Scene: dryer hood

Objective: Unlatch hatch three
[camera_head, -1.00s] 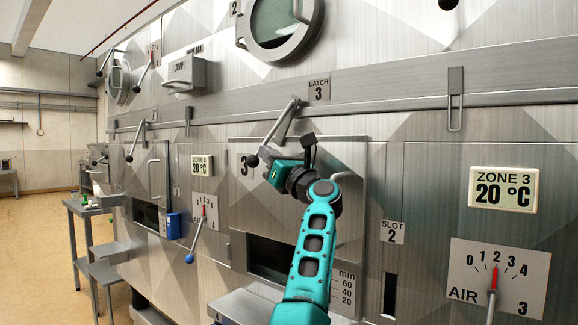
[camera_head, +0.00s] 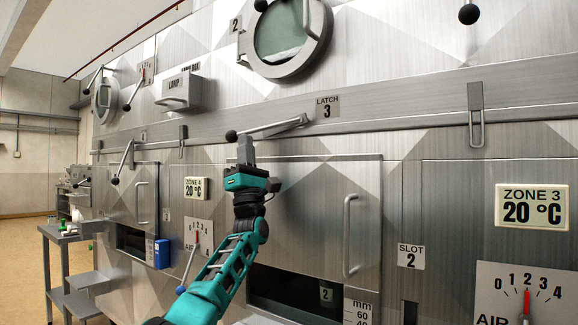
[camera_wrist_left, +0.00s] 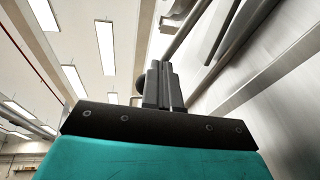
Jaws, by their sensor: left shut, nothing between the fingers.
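The latch 3 lever (camera_head: 275,127) is a metal bar with a black ball knob (camera_head: 231,136), beside the "LATCH 3" label (camera_head: 327,107). It lies nearly level, knob to the left and slightly lower than the pivot. Hatch three (camera_head: 310,200) is the steel panel below with a vertical bar handle (camera_head: 348,235); it looks closed. My left gripper (camera_head: 246,140) is shut and empty, pointing up just under the lever near the knob; I cannot tell if they touch. In the left wrist view the shut fingers (camera_wrist_left: 162,70) partly cover the dark knob (camera_wrist_left: 139,84). My right gripper is not in view.
A metal rail (camera_head: 400,115) runs along the wall above the hatch. A round porthole (camera_head: 283,38) is above. The zone 4 lever (camera_head: 124,160) hangs at left. The air dial (camera_head: 525,290) and zone 3 display (camera_head: 531,207) are at right.

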